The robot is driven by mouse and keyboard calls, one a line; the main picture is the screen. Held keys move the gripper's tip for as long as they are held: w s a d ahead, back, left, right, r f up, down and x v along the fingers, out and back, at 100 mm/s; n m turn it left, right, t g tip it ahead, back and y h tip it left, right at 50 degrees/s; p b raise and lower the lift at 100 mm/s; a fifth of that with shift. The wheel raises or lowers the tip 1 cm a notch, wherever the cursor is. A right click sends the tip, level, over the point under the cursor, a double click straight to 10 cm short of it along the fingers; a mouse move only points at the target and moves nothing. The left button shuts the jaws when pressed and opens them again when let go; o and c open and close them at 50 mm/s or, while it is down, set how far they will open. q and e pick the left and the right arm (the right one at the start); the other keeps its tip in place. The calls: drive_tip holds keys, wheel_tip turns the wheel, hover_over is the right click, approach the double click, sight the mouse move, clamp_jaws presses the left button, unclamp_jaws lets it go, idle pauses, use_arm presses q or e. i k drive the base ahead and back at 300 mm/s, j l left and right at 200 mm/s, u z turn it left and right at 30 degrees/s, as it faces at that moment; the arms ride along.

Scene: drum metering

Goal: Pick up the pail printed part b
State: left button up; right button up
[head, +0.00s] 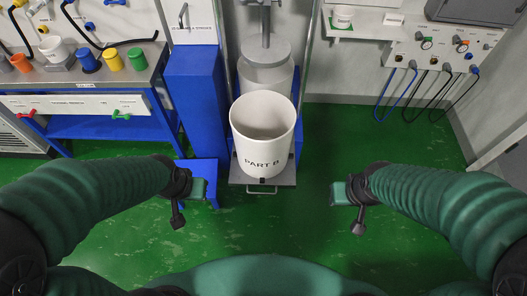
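The white pail (262,157), printed PART B, stands upright and open-topped in the middle of the head view. It rests on a grey platform (240,178) with a small handle at its front. My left gripper (193,203) is to the left of the pail and nearer to me, apart from it. My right gripper (345,204) is to the right of the pail and nearer to me, also apart from it. Neither gripper touches anything that I can see. The finger gaps are too small and dark to judge.
A blue cabinet (194,95) stands left of the pail, with a low blue stand (207,172) before it. A bench (90,72) with coloured cups is at left. A panel (440,50) with hanging hoses is at right. Green floor (350,140) right of the pail is clear.

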sight(262, 123)
drive_tip(key=i+j, duration=0.15)
drive_tip(key=j, duration=0.25)
drive_tip(key=i+j+z, duration=0.1)
drive_tip(key=j, duration=0.3)
drive_tip(key=i+j, duration=0.2)
drive_tip(key=j, duration=0.2)
drive_tip(key=i+j+z, duration=0.1)
drive_tip(key=j, duration=0.3)
drive_tip(key=i+j, duration=0.2)
drive_tip(key=j, duration=0.2)
drive_tip(key=z, duration=0.05)
